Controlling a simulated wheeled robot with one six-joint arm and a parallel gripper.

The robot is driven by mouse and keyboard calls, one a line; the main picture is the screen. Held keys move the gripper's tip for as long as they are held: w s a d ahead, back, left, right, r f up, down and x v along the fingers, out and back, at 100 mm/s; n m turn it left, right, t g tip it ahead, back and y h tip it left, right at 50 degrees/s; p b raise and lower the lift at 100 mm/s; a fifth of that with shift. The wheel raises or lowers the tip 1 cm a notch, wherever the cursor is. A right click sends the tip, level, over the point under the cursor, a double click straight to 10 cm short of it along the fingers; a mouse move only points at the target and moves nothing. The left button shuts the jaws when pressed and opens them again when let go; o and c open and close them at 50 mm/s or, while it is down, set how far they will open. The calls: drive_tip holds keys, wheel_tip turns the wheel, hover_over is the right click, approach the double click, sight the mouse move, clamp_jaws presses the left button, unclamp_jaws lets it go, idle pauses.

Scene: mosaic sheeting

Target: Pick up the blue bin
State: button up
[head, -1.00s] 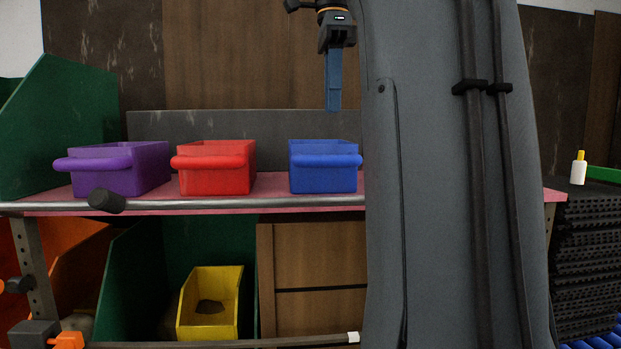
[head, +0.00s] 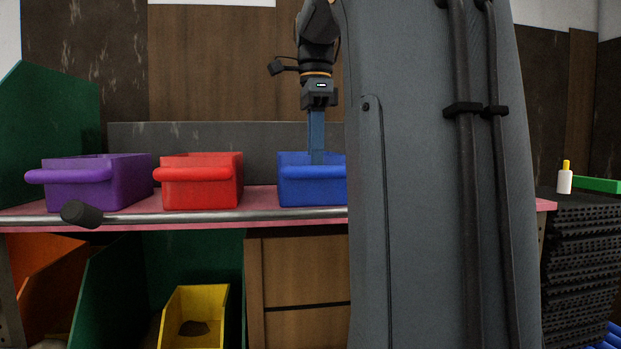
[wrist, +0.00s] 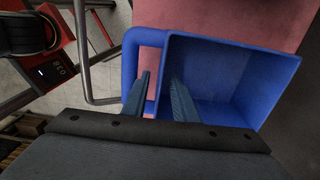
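The blue bin (head: 312,187) stands upright on the pink shelf, right of the red bin, with its rolled front handle toward me. My column hides its right edge in the head view. My gripper (head: 317,158) points straight down at the bin, its fingertips at about rim height. In the wrist view my gripper (wrist: 158,88) is open, with two blue-grey fingers apart. The blue bin (wrist: 215,85) is empty there. One finger is over the handle opening and the other over the bin's inside, with the handle-side wall between them. Contact with the wall cannot be told.
The red bin (head: 202,180) and purple bin (head: 98,182) stand to the left on the pink shelf (head: 262,198). A metal rail (head: 200,217) runs along the shelf's front edge. A grey back panel (head: 190,138) stands behind. A yellow bin (head: 195,315) is below.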

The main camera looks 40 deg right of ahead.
drive_tip(key=shift+f, duration=0.45)
clamp_jaws()
idle(1.1)
